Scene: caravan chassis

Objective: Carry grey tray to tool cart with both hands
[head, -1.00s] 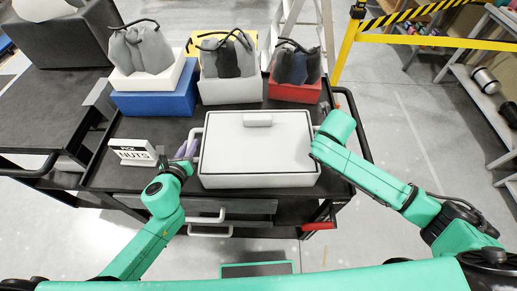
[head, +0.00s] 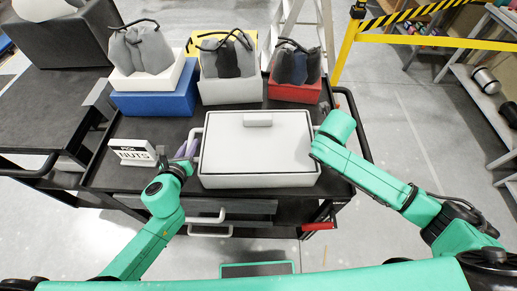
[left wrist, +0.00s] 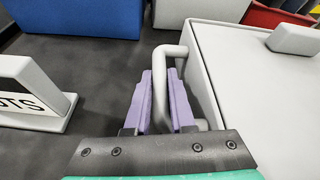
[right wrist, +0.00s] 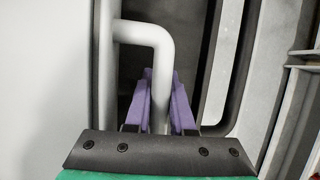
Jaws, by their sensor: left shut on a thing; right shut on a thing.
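The grey tray (head: 258,181), a light grey box with a flat lid, sits level on or just above the black cart top (head: 170,125); I cannot tell if it touches. My left gripper (head: 190,148) is at its left side. In the left wrist view its purple fingers (left wrist: 165,95) are shut on the tray's left handle (left wrist: 169,50). In the head view my arm hides the right gripper and right handle. In the right wrist view the purple fingers (right wrist: 162,95) are shut on the right handle (right wrist: 150,32).
Behind the tray stand a blue bin (head: 158,103), a pale grey bin (head: 230,92) and a red bin (head: 295,93), with dark bags above them. A "PICK NUTS" sign (head: 133,151) stands left of my left gripper.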

